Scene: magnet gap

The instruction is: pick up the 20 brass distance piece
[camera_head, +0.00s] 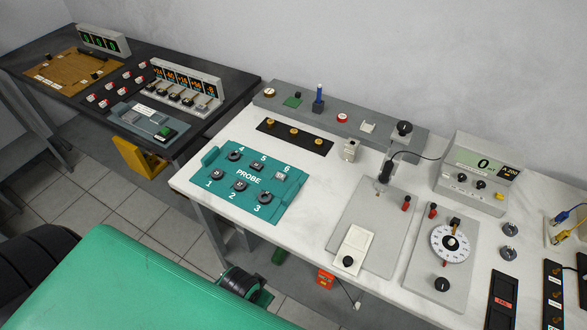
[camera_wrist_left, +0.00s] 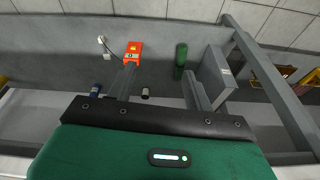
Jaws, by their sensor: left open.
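Three small brass pieces (camera_head: 294,131) sit in a row on a black strip at the back of the white bench, left of its middle. Their markings are too small to read, so I cannot tell which is the 20 piece. My left gripper (camera_wrist_left: 160,88) is open and empty in the left wrist view, with its fingers well apart over the floor area. It is away from the brass pieces, which do not show in that view. My right gripper is in neither view.
A teal PROBE board (camera_head: 248,177) lies left on the white bench. A grey raised shelf (camera_head: 260,98) runs behind the strip. A meter (camera_head: 478,172) and a grey plate (camera_head: 345,220) stand to the right. An orange box (camera_wrist_left: 134,50) and green cylinder (camera_wrist_left: 181,55) are below.

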